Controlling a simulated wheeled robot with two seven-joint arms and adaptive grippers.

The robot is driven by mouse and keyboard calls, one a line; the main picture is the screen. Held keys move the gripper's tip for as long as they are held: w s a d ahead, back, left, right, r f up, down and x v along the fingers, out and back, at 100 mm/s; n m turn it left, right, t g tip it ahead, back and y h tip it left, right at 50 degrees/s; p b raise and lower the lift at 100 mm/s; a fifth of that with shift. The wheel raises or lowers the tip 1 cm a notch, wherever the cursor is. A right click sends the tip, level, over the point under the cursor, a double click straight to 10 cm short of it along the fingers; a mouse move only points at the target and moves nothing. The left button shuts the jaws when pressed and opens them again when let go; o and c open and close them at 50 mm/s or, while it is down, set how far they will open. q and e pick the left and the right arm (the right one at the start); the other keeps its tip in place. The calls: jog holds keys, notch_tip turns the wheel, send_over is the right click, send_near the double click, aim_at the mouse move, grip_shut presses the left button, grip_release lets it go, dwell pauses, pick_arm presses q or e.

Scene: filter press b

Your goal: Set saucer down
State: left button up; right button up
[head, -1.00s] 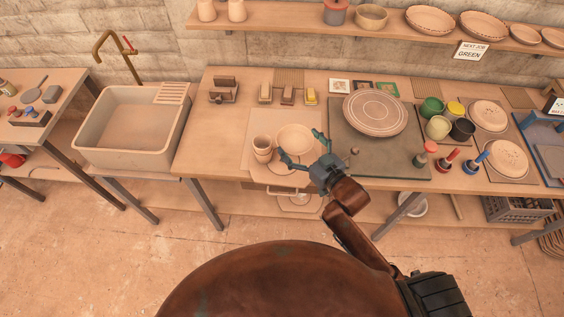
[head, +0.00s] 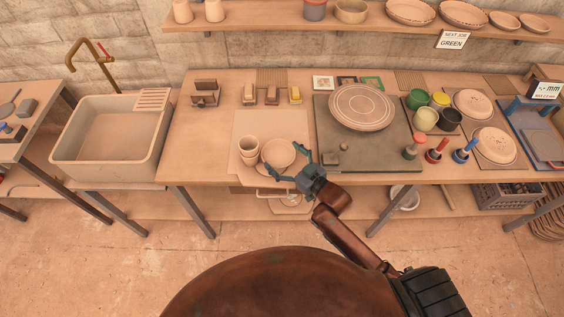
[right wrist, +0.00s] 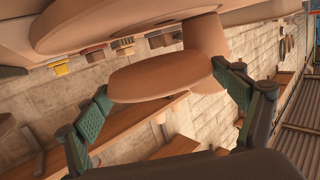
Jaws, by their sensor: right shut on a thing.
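The saucer (head: 278,153) is a round, pale clay dish over the front of the light mat (head: 243,122) on the workbench. It also shows in the right wrist view (right wrist: 160,78), spanning the space between the fingers. My right gripper (head: 294,166) is shut on its rim from the front right; in the right wrist view its green-grey fingers (right wrist: 167,100) hold opposite sides. The saucer looks about level and low, but I cannot tell whether it touches the mat. Stacked clay cups (head: 248,150) stand just left of it. My left gripper is out of view.
A dark slab (head: 335,120) with a large round ringed plate (head: 362,107) lies to the right. Glaze pots (head: 424,118) and stamps (head: 437,150) stand beyond it. Small blocks (head: 271,96) line the back. A sink (head: 115,140) is left. The mat's back left is clear.

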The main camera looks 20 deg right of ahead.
aim_at(282, 162)
jog(key=shift+f+b, duration=0.3)
jog(key=shift+f, duration=1.6)
jog(key=shift+f, duration=0.15)
jog(key=o, duration=1.2)
jog(key=shift+c, duration=0.2)
jog(key=v, duration=1.2)
jog(key=shift+p, duration=0.35)
